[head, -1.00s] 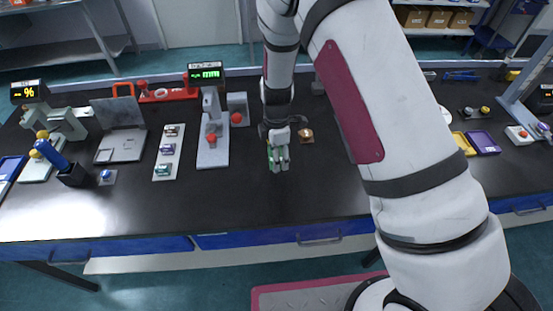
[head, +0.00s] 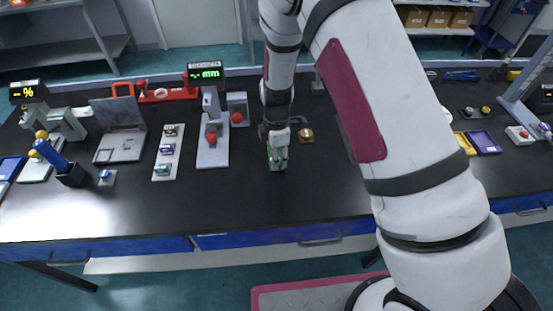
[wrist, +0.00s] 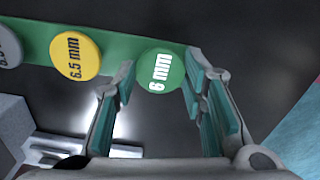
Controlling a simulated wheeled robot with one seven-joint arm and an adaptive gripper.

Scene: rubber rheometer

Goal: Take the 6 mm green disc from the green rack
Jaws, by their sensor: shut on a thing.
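In the wrist view the green disc marked "6 mm" (wrist: 159,73) lies between the fingertips of my gripper (wrist: 162,84). My gripper is shut on this disc, with one finger on each side. The disc is at the right end of the green rack (wrist: 118,47), and I cannot tell whether it still touches it. In the head view my gripper (head: 278,160) points down over the black bench, and it mostly hides the green rack (head: 276,168).
A yellow "6.5 mm" disc (wrist: 75,56) and a grey disc (wrist: 8,47) sit along the rack to the left. A thickness gauge (head: 212,150) with a red knob stands left of my gripper. The bench front is clear.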

